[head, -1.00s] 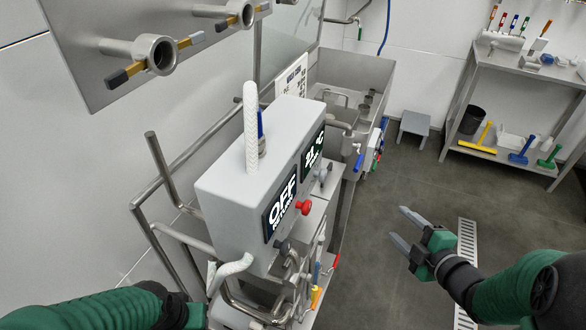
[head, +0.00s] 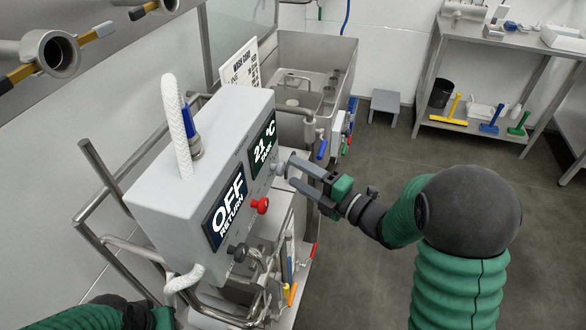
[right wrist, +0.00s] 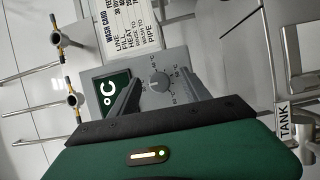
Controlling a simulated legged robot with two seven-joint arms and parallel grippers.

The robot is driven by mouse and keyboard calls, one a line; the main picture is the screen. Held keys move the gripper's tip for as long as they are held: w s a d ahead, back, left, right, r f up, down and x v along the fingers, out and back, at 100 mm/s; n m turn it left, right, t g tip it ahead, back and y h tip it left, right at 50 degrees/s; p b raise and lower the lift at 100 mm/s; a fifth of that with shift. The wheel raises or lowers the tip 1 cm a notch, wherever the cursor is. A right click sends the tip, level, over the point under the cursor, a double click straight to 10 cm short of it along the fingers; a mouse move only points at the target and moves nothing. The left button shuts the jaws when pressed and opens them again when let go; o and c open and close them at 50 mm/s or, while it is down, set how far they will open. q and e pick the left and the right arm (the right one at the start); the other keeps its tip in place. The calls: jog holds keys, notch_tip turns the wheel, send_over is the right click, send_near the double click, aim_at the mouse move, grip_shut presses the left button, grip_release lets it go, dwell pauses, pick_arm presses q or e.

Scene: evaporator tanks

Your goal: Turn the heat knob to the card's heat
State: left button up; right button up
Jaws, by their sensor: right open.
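The grey heat knob (head: 279,169) sits on the front of the control box, below the display (head: 263,145) reading "21 °C TANK". In the right wrist view the round knob (right wrist: 159,86) has a dial scale around it. My right gripper (head: 293,171) is open, its two fingertips close in front of the knob, one on either side of it in the wrist view. Contact cannot be told. The wash card (head: 240,68) stands behind the box; its print (right wrist: 130,28) is only partly legible. My left arm shows at the lower left; its jaws cannot be made out.
The control box (head: 190,140) also has an "OFF RETURN" display (head: 226,208), a red knob (head: 260,205) and a dark knob (head: 238,252). A steel tank (head: 312,50) stands behind it. Pipes and hoses run below.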

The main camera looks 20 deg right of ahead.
aim_at(283, 171)
jog(key=a, duration=0.1)
jog(key=w+a, duration=0.1)
jog(key=a, duration=0.1)
jog(key=shift+w+a+r, duration=0.2)
jog(key=shift+w+a, duration=0.2)
jog(key=shift+a, duration=0.1)
jog(key=shift+d, duration=0.5)
jog(key=shift+c, duration=0.9)
jog(key=shift+d+f, duration=0.1)
jog(key=shift+d, duration=0.3)
jog(key=c, duration=0.5)
jog(key=shift+a, duration=0.35)
grip_shut()
pick_arm(q)
jog(key=shift+s+a, duration=0.1)
jog(key=shift+a, duration=0.6)
